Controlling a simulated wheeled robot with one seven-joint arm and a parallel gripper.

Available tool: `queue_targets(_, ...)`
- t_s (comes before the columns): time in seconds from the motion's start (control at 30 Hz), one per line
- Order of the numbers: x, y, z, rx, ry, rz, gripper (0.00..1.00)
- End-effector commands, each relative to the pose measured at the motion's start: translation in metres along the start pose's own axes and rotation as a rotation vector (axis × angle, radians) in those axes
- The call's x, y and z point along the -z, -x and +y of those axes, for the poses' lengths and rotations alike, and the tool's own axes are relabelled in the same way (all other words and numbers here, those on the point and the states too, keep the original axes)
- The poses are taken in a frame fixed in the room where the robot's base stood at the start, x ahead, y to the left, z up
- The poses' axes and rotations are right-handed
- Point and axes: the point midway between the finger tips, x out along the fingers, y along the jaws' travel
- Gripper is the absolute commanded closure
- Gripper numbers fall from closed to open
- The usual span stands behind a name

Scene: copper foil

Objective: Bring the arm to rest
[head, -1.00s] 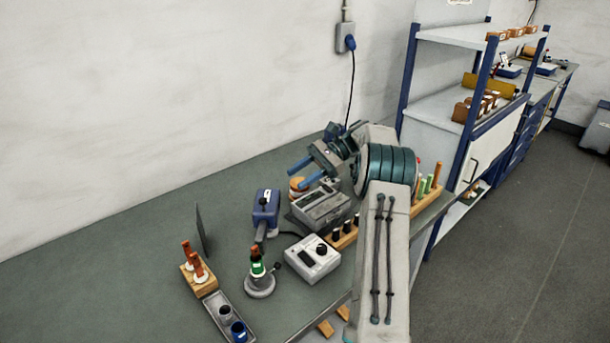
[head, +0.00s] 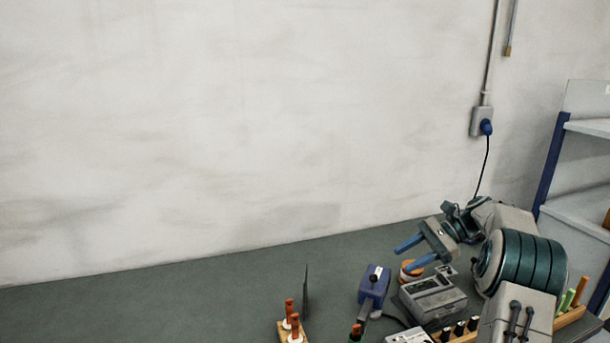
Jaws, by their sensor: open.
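My gripper (head: 416,253) is at the right of the head view, above the back part of the bench. Its two blue fingers are apart and point left, with nothing between them. My arm is folded, with its teal-ringed joint at the lower right. Below the fingers are an orange-lidded round container (head: 411,271) and a grey instrument box (head: 433,298). The gripper looks clear of both, though its exact height cannot be told.
The dark green bench (head: 180,304) is bare at left. A blue device (head: 373,287), a thin upright panel (head: 306,293) and a wooden block with orange-topped items (head: 290,325) stand near the front. A blue-framed shelf (head: 551,165) is at right; a wall socket (head: 481,122) is behind.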

Motion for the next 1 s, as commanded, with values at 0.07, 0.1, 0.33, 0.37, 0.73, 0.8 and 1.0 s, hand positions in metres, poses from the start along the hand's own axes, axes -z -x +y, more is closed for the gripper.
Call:
queue_targets(0.07,-0.027,-0.015,0.003,-0.042,0.054,0.074,0.58)
queue_targets(0.1,-0.037,-0.022,0.006,-0.062,0.079,0.11,0.58)
queue_targets(0.33,-0.089,-0.058,0.037,-0.18,0.253,0.313,0.58)
queue_targets(0.37,-0.095,-0.062,0.043,-0.195,0.277,0.337,0.58)
queue_targets(0.73,-0.151,-0.101,0.13,-0.401,0.632,0.623,0.58)
queue_targets(0.8,-0.157,-0.106,0.149,-0.441,0.706,0.67,0.58)
queue_targets(1.0,-0.166,-0.12,0.205,-0.556,0.934,0.794,0.58)
